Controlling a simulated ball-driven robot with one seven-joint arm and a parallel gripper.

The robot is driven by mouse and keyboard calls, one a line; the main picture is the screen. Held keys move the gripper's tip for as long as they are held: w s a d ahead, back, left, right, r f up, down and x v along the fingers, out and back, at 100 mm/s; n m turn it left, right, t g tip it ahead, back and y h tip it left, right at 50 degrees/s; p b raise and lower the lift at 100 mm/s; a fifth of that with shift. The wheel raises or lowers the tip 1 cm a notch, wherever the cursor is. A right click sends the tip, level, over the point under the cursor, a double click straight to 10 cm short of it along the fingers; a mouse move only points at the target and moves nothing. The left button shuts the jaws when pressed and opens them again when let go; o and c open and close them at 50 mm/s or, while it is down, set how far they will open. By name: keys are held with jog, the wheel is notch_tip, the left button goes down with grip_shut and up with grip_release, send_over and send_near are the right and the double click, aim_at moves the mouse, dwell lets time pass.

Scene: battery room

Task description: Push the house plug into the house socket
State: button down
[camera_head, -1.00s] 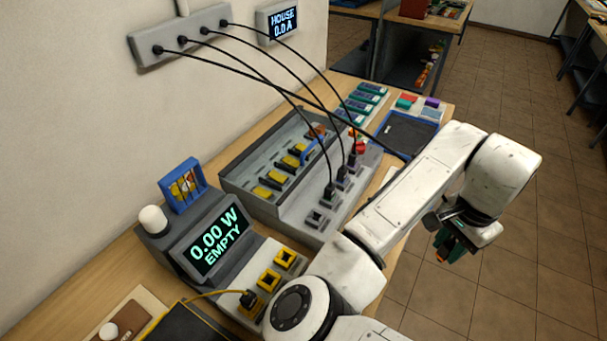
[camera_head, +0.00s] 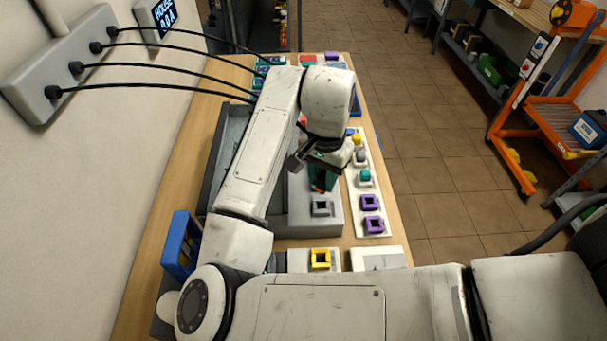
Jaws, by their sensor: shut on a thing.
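The house socket, an empty square grey socket (camera_head: 322,208) at the near end of that block, lies just below and in front of my gripper. Black cables (camera_head: 165,87) run from the grey wall strip (camera_head: 65,62) and pass behind my arm, so their far ends are hidden. The house display (camera_head: 157,15) hangs beside the strip.
A white panel with purple sockets (camera_head: 370,202) and coloured knobs lies right of the block. A yellow socket (camera_head: 320,259) is nearer. A blue frame (camera_head: 180,245) stands at left. The floor (camera_head: 425,150) right of the bench is clear; an orange trolley (camera_head: 548,110) stands farther right.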

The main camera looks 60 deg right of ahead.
aim_at(322, 193)
jog(key=shift+f+b, duration=2.4)
jog(key=shift+f, duration=0.45)
jog(key=shift+f, duration=0.6)
jog(key=c, duration=1.1)
grip_release()
notch_tip(322, 193, up, 8)
jog(key=p, duration=0.6)
jog(key=shift+r+p, duration=0.2)
jog(key=shift+p, duration=0.2)
jog(key=shift+r, duration=1.35)
